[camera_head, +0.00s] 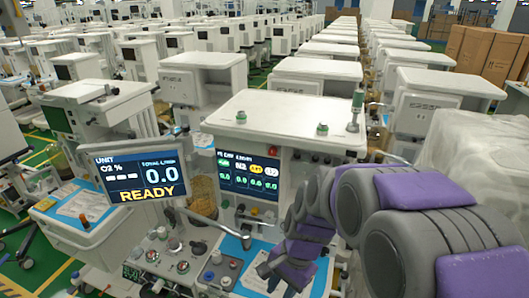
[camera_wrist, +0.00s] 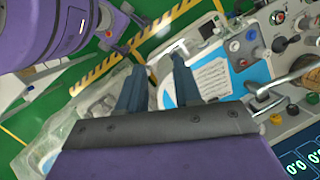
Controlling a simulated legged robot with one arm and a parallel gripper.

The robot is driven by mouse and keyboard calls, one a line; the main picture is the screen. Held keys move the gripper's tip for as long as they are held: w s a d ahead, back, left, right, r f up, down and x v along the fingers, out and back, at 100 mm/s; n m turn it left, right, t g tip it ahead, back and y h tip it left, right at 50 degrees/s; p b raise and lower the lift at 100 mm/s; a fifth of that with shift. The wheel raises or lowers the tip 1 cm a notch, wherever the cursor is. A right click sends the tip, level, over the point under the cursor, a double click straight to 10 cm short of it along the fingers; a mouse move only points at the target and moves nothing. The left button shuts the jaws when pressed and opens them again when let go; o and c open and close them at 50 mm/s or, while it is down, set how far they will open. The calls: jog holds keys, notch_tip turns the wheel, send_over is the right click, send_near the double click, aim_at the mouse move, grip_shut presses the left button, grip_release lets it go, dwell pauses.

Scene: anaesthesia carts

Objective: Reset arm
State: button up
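My arm, grey and purple, reaches in from the right of the head view and bends down in front of the nearest anaesthesia cart (camera_head: 285,112). My gripper (camera_head: 270,272) hangs low over the cart's front work surface, near a blue sheet (camera_head: 252,256). In the wrist view my gripper (camera_wrist: 158,64) shows two dark fingers spread apart with nothing between them. I cannot tell whether the fingers touch the cart.
A monitor (camera_head: 140,170) reading "READY" and "0.0" stands at the cart's left. Knobs (camera_head: 182,266) crowd the front panel. Rows of similar carts fill the hall. Cardboard boxes (camera_head: 487,50) are stacked behind.

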jog(key=s+d+f+n+h+b, duration=0.1)
jog(key=s+d+n+b, duration=0.3)
jog(key=s, duration=0.6)
jog(key=s+d+f+n+h+b, duration=0.1)
jog(key=s+d+f+n+b, duration=0.2)
jog(key=s+d, duration=0.3)
jog(key=s+n+b, duration=0.1)
jog(key=s, duration=0.3)
jog(key=shift+s+d+h, duration=0.15)
jog(key=shift+h, duration=0.25)
jog(key=shift+o, duration=0.6)
dwell(1.7)
